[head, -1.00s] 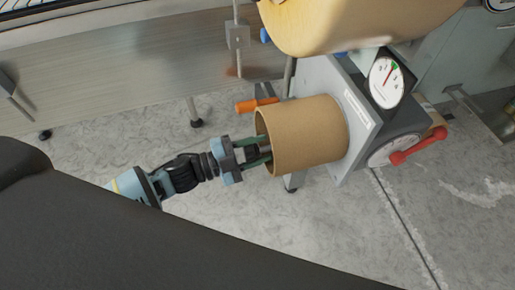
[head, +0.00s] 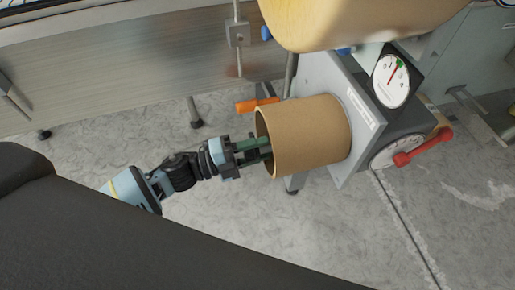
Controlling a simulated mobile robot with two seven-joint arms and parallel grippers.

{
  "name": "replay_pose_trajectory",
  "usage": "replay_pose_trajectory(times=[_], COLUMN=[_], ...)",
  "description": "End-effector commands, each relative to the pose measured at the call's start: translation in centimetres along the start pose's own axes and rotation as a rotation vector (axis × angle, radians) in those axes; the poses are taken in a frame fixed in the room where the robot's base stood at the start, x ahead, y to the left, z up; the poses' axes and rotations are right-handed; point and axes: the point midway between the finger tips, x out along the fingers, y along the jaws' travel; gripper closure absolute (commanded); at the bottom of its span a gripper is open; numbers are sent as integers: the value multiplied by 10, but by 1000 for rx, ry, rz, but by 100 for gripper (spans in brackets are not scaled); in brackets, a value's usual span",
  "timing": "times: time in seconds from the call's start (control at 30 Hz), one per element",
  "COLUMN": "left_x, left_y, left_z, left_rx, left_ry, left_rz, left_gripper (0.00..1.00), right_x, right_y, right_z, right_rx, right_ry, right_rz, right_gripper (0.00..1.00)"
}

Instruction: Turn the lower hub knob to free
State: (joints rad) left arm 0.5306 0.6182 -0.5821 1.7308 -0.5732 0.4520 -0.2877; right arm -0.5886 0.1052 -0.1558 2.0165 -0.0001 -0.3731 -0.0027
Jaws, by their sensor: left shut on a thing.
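A brown cardboard core tube (head: 305,133) sticks out to the left from a grey machine plate, with its open end facing my left gripper. My left gripper (head: 266,148) has its green-grey fingers inside the mouth of the tube. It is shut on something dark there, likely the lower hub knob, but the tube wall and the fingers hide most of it. I cannot read the knob's setting. My right gripper is not in view.
An orange handle (head: 257,104) sits just above the tube's mouth. A large tan roll (head: 350,22) hangs above. A round dial (head: 391,80) and a red lever (head: 424,147) are on the machine at right. Bare concrete floor (head: 300,225) lies below.

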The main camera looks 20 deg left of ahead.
Motion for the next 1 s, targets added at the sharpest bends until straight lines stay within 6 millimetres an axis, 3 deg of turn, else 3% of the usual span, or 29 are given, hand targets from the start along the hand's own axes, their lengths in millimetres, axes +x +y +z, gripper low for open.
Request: replay_pose_trajectory(times=[0.4,0.43,0.57,0.87,1.0], left_x=[0,0,0,-2,-14], left_y=[-1,-1,-1,0,2], left_z=[0,0,0,0,0], left_rx=[11,11,10,8,7], left_ry=[1,1,0,0,-1], left_rz=[0,0,0,1,3], left_gripper=[85,59,42,41,41], right_x=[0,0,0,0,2], right_y=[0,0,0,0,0], right_z=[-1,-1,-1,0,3], right_rx=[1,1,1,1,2], right_ry=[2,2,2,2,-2], right_rz=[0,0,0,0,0], right_gripper=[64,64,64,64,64])
